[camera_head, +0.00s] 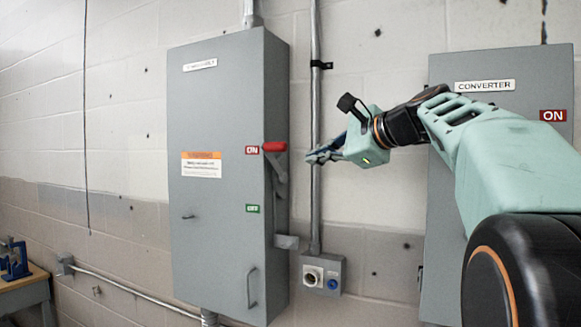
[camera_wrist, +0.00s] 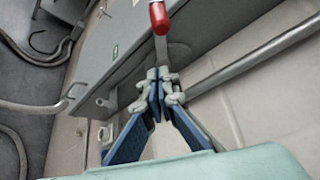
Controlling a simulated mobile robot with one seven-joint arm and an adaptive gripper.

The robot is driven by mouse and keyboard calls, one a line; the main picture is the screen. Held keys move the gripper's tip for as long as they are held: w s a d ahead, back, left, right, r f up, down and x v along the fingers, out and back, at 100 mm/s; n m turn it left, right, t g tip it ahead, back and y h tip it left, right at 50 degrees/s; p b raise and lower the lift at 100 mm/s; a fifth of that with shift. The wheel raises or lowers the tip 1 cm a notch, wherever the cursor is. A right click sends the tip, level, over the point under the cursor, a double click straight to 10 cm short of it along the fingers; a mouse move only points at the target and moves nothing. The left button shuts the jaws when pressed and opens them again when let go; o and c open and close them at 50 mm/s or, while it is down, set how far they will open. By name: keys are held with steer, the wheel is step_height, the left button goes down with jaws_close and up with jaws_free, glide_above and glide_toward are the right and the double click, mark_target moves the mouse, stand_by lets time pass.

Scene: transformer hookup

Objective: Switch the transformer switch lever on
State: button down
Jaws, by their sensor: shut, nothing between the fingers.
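The transformer box (camera_head: 215,250) is a tall grey cabinet on the wall. Its switch lever has a red handle (camera_head: 274,146) on the right side, level with the red ON label (camera_head: 252,150) and above the green label (camera_head: 252,208). In the wrist view the red handle (camera_wrist: 159,18) is at the top, on a grey lever arm (camera_wrist: 161,48). My gripper (camera_head: 318,157) is shut and empty, just right of the lever in the head view. In the wrist view my gripper (camera_wrist: 160,86) has its fingertips together below the handle, near the lever arm; contact cannot be told.
A vertical conduit (camera_head: 316,80) runs right of the box. A small outlet box (camera_head: 320,274) sits below. The converter cabinet (camera_head: 460,65) stands at the right, partly behind my arm. A bench with a blue tool (camera_head: 15,260) is at the left edge.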

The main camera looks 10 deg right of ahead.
steer(key=d, duration=0.1)
steer(key=s+d+r, duration=0.2)
steer(key=shift+d, duration=0.1)
stand_by(0.4)
